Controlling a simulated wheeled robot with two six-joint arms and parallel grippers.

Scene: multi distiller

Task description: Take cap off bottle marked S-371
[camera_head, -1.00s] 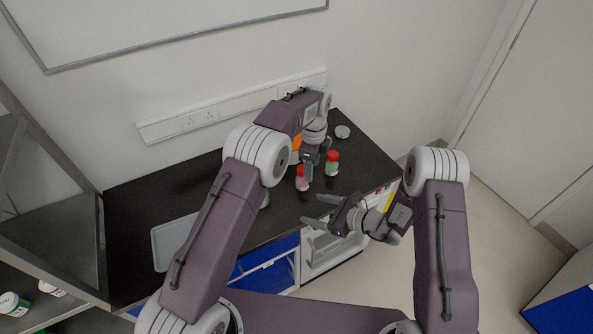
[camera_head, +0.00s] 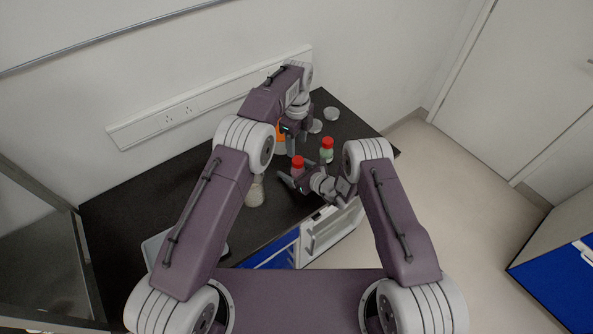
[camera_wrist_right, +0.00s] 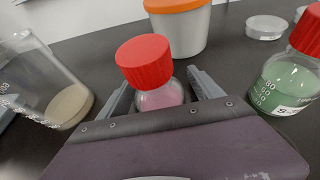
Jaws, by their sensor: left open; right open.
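A bottle with a red cap and pink contents (camera_head: 298,164) stands upright on the dark bench; it also shows in the right wrist view (camera_wrist_right: 158,95). A second red-capped bottle with green contents (camera_head: 327,151) stands to its right; in the right wrist view (camera_wrist_right: 285,85) only an "S" of its label shows. I cannot read S-371 on either bottle. My right gripper (camera_head: 288,184) is open, low at the pink bottle, with its fingers (camera_wrist_right: 163,92) on either side of it; contact is unclear. My left gripper (camera_head: 293,142) is open and empty, above and behind the pink bottle.
A flask with beige contents (camera_head: 255,192) stands left of the pink bottle. A white tub with an orange lid (camera_wrist_right: 178,25) is behind it. Flat clear dishes (camera_head: 331,114) lie at the back right. A grey tray (camera_head: 152,246) lies at the front left.

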